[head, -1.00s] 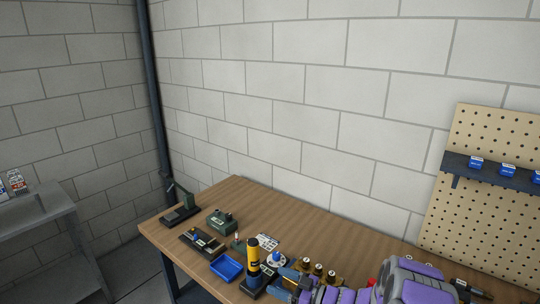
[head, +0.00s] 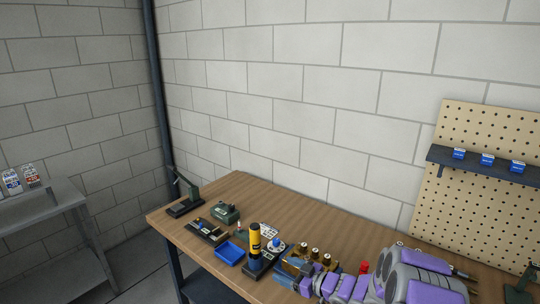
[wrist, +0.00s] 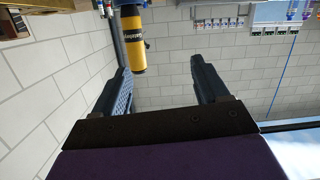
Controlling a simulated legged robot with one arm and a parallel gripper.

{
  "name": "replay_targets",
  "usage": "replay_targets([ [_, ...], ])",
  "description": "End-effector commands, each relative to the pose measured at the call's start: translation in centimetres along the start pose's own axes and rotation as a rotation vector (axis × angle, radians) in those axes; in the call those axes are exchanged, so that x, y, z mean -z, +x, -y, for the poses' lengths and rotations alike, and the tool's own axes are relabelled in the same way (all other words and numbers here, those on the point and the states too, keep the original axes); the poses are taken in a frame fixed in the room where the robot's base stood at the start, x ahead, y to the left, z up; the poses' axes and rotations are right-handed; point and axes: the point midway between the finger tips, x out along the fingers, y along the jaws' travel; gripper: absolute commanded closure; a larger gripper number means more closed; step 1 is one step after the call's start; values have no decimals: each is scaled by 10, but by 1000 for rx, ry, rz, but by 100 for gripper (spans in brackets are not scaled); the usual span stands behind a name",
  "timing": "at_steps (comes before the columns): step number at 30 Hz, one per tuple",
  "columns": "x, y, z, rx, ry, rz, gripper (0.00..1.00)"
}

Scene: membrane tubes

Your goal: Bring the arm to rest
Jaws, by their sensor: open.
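My arm, purple and grey, lies low over the bench at the lower right of the head view. My gripper (head: 286,276) is at its left end, close to a yellow and black cylinder (head: 255,244) that stands upright on the bench. In the wrist view my gripper (wrist: 160,72) shows two dark fingers spread apart with nothing between them. The same cylinder shows beyond the fingers at the top of that view (wrist: 132,42), near the left finger. I cannot tell the exact gap.
The wooden bench (head: 310,222) holds a blue tray (head: 231,252), a green box (head: 225,213), a rack of brown bottles (head: 302,260) and a dark stand (head: 183,199). A pegboard (head: 480,205) with a shelf stands at the right. The bench's back strip is clear.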

Motion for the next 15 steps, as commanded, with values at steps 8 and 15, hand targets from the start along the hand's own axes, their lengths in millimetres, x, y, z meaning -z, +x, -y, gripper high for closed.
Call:
replay_targets([
  [8, 24, -21, -40, -202, -46, 225, 26],
  [15, 49, -80, -64, -436, -17, 491, 26],
])
